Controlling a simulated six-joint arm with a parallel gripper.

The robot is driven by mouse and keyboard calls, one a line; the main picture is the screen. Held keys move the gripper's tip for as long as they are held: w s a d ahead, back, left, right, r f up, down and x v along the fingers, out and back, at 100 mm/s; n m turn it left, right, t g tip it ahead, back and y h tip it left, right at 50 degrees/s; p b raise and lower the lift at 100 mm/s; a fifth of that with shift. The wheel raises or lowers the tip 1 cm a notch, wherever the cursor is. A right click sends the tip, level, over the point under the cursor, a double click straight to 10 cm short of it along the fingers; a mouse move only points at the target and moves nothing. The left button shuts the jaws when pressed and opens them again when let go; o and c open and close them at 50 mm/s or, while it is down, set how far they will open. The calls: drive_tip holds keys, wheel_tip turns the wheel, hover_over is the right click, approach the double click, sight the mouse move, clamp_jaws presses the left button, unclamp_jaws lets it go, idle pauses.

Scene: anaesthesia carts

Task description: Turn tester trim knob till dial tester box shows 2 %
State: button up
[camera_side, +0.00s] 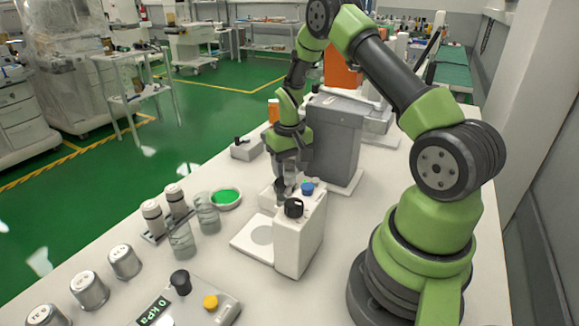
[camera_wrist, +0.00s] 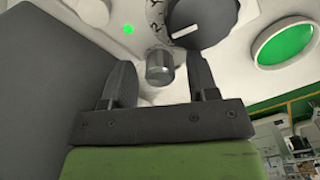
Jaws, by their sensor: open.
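The small grey metallic knob (camera_wrist: 160,68), apparently the trim knob, stands between the two fingers of my open gripper (camera_wrist: 160,78) in the wrist view, with a gap on each side. Above it is a large black dial (camera_wrist: 203,18) with a white pointer line. Characters on the pale scale beside it are partly cut off, so I cannot read its setting. A green light (camera_wrist: 128,29) glows on the pale tester face. In the side view my gripper (camera_side: 287,180) points down behind a white device (camera_side: 298,240); it and that device hide most of the tester box.
The white device has a black knob (camera_side: 294,208) and a blue knob (camera_side: 307,188) on top. A grey bin (camera_side: 335,130) stands close behind my gripper. A green dish (camera_side: 226,198) and glass beakers (camera_side: 181,242) stand left. A box reading 0 kPa (camera_side: 205,305) is in front.

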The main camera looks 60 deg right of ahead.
wheel_tip(320, 180, up, 10)
drive_tip(key=shift+f, duration=0.2)
wheel_tip(320, 180, up, 5)
hover_over(289, 165)
drive_tip(key=m, duration=0.6)
drive_tip(key=shift+m, duration=0.6)
wheel_tip(289, 165, down, 15)
drive_tip(key=shift+s+f, duration=0.1)
drive_tip(key=c, duration=0.9)
